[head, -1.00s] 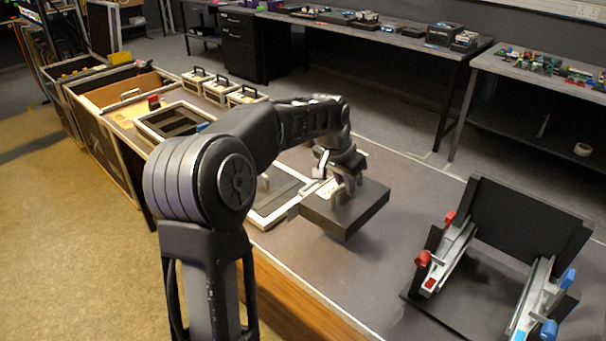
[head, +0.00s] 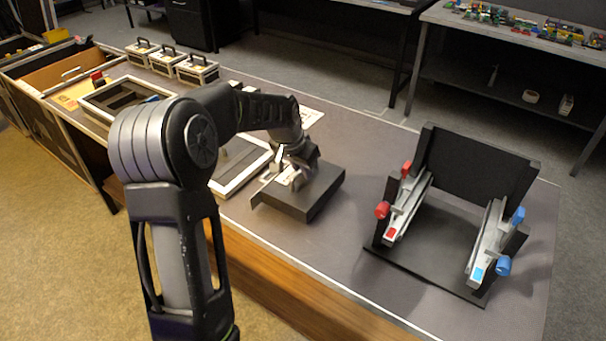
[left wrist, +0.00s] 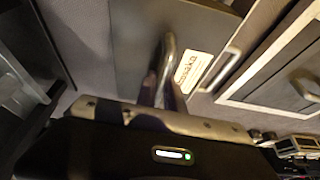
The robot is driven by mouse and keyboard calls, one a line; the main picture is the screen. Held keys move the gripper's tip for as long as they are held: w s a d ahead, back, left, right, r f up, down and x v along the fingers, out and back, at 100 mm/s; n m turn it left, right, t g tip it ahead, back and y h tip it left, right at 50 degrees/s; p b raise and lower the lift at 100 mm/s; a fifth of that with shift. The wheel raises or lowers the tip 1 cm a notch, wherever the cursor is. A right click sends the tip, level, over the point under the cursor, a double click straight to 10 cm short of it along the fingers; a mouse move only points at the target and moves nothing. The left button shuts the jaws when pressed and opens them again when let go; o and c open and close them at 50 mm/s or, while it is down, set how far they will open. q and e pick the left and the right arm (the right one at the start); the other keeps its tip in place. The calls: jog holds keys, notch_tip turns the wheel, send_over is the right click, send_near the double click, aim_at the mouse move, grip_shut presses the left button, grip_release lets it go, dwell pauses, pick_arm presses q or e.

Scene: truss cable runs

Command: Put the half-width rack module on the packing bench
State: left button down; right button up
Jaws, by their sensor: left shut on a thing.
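The rack module (head: 322,196) is a flat dark box with a metal front flange, a bow handle and a white label. My left gripper (head: 296,178) is shut on its handle. In the left wrist view the fingers (left wrist: 160,95) close around the handle, beside the label on the module's dark face (left wrist: 130,45). The module is over the grey-topped bench (head: 330,250), close to its surface. I cannot tell whether it touches. Nothing marks this bench as the packing bench. My right gripper is not in view.
A black stand (head: 470,175) with red and blue clamp levers is right of the module. A light-framed panel (head: 240,165) lies close on its left. Small cases (head: 195,70) and an open tray (head: 120,97) stand farther left. Bench top between module and stand is clear.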

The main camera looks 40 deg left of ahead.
pick_arm(q)
jog(key=shift+f, duration=0.8)
jog(key=c, duration=1.5)
grip_release()
jog(key=shift+o, duration=0.2)
jog(key=v, duration=1.2)
